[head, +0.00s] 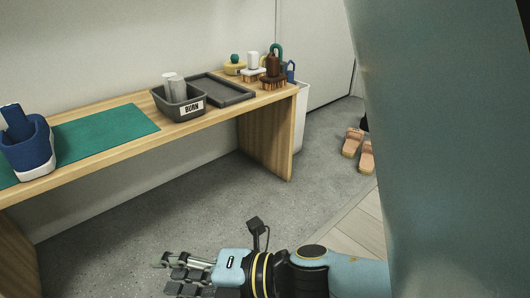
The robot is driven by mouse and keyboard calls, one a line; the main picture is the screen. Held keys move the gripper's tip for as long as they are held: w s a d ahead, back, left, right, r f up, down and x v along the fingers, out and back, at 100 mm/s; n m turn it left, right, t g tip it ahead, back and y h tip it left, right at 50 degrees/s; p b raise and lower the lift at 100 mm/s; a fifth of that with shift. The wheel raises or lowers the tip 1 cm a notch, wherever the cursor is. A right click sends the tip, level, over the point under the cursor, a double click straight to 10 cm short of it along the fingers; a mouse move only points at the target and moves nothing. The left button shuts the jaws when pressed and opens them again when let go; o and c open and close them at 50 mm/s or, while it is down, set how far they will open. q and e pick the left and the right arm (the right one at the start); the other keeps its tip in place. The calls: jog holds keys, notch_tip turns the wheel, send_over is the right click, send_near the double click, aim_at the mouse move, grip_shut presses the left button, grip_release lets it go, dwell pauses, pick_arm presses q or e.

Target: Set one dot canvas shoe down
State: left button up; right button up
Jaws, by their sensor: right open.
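A blue item with a white lower part (30,160) stands at the left end of the wooden bench, partly on the green mat (105,132). It looks like a canvas shoe with its tongue up, but I cannot make out dots on it. My right gripper (168,274) is at the bottom of the head view, its fingers pointing left. It is open, with nothing seen between its fingers. It is in front of the bench, well apart from the blue item. My left gripper is not in view.
The wooden bench (222,113) carries a grey labelled bin (180,107), a dark tray (238,95) and several brushes and bottles at its right end. A white bin (300,118) stands behind that end. Pink sandals (352,142) lie on the floor. The grey floor ahead is clear.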

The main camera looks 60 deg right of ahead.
jog(key=s+d+f+m+g+h, duration=0.1)
jog(key=s+d+m+g+h, duration=0.1)
jog(key=s+m, duration=0.4)
jog(key=s+d+f+m+g+h, duration=0.1)
jog(key=s+d+m+h, duration=0.2)
jog(key=m, duration=1.2)
jog(key=s+d, duration=0.2)
jog(key=s, duration=0.1)
jog(key=shift+d+m+g+h, duration=0.25)
jog(key=shift+m+g+h, duration=0.05)
jog(key=shift+g, duration=0.1)
pick_arm(q)
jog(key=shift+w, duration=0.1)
jog(key=shift+p, duration=0.35)
pick_arm(e)
jog(key=shift+s, duration=0.1)
